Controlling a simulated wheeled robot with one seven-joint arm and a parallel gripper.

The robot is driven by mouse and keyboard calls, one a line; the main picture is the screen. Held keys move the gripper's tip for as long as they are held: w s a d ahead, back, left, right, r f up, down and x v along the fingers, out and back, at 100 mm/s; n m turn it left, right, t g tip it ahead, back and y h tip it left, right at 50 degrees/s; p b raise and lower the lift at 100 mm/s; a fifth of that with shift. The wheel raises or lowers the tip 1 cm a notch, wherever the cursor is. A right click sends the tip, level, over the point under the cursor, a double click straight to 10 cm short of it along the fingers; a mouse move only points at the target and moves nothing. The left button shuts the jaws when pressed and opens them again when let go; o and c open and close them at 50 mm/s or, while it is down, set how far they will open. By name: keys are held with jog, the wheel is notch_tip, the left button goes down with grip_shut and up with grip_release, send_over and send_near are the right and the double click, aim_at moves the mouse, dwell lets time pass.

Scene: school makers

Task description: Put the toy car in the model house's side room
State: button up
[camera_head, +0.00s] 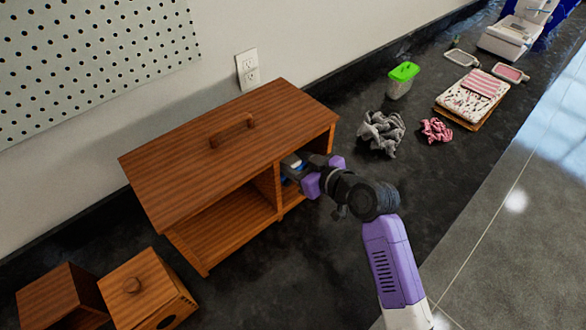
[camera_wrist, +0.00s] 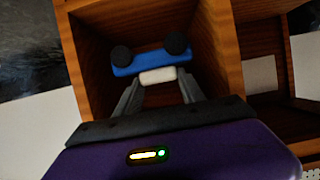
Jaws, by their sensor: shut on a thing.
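The model house (camera_head: 225,150) is a brown wooden box with a handle on top and open compartments facing the counter's front. The toy car (camera_wrist: 150,65) is blue with dark wheels and a white part. In the wrist view it is inside the smaller side room (camera_wrist: 88,55), at the fingertips. My gripper (camera_wrist: 158,88) reaches into that room and is shut on the toy car, on its white part. In the head view my gripper (camera_head: 298,172) is at the right-hand compartment, and the car is mostly hidden. I cannot tell whether the car touches the room's floor.
The larger compartment (camera_head: 222,222) beside the side room looks empty. Small wooden boxes (camera_head: 140,288) stand at the lower left. Crumpled grey cloth (camera_head: 382,132), pink cloth (camera_head: 436,130) and a green-lidded container (camera_head: 400,80) lie to the right. The counter in front of the house is clear.

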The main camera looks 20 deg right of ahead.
notch_tip(320, 180, down, 3)
jog(key=shift+f, duration=0.2)
jog(key=shift+w+f+p, duration=0.1)
jog(key=shift+p, duration=0.35)
jog(key=shift+f, duration=0.2)
jog(key=shift+f, duration=0.2)
jog(key=o, duration=1.4)
jog(key=shift+r, duration=0.1)
jog(key=shift+r, duration=0.1)
jog(key=b+v, duration=0.1)
jog(key=v, duration=1.1)
jog(key=shift+b, duration=0.35)
